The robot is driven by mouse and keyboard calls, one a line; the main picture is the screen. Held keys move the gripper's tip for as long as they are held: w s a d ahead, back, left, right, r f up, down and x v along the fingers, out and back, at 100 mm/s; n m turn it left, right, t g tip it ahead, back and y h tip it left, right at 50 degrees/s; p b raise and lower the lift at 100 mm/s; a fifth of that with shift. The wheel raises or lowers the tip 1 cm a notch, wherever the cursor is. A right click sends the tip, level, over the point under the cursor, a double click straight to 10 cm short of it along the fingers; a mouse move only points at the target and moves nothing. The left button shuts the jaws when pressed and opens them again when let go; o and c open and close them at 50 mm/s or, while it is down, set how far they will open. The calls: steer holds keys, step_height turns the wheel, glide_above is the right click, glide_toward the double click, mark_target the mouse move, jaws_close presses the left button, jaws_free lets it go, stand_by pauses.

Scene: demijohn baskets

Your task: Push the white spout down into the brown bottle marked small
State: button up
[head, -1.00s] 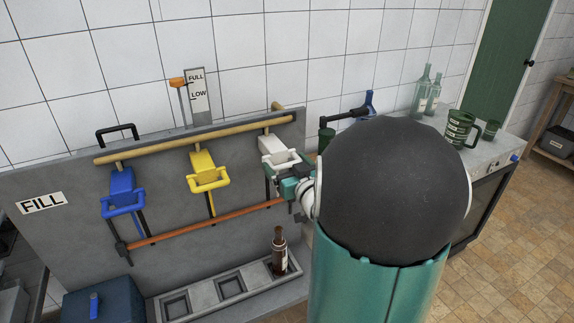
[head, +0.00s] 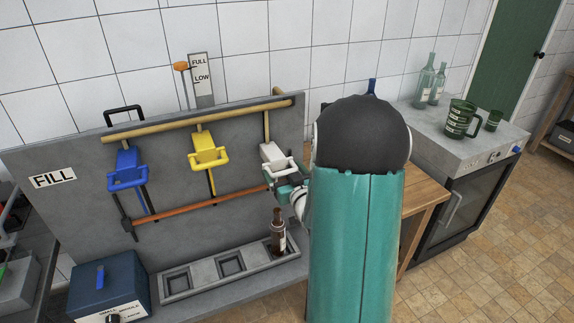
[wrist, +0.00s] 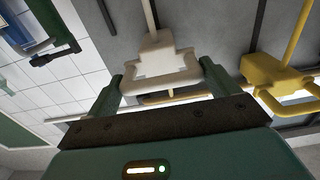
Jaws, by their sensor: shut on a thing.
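The white spout (head: 272,154) hangs on the grey panel below the wooden rail, at the right of the yellow one. Its handle sits between the fingers of my gripper (head: 290,180). In the wrist view, the fingers of my gripper (wrist: 163,74) flank the white spout's handle (wrist: 160,84) and are shut on it. The brown bottle (head: 278,236) stands upright in the rightmost recess of the grey tray, below the white spout. Its label is too small to read. My gripper partly hides the space between spout and bottle, so I cannot tell whether the tube enters the neck.
A yellow spout (head: 209,150) and a blue spout (head: 126,171) hang to the left. An orange-brown bar (head: 185,209) crosses the panel. The tray's (head: 197,282) other recesses look empty. A blue box (head: 108,285) stands at lower left. A wooden table (head: 424,192) stands behind my arm.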

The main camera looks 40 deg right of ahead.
step_height(320, 180, down, 13)
steer(key=shift+f, duration=0.25)
stand_by(0.3)
steer(key=o, duration=1.2)
steer(key=shift+w, duration=0.15)
steer(key=v, duration=1.4)
steer(key=shift+w+r, duration=0.1)
steer(key=shift+r, duration=0.1)
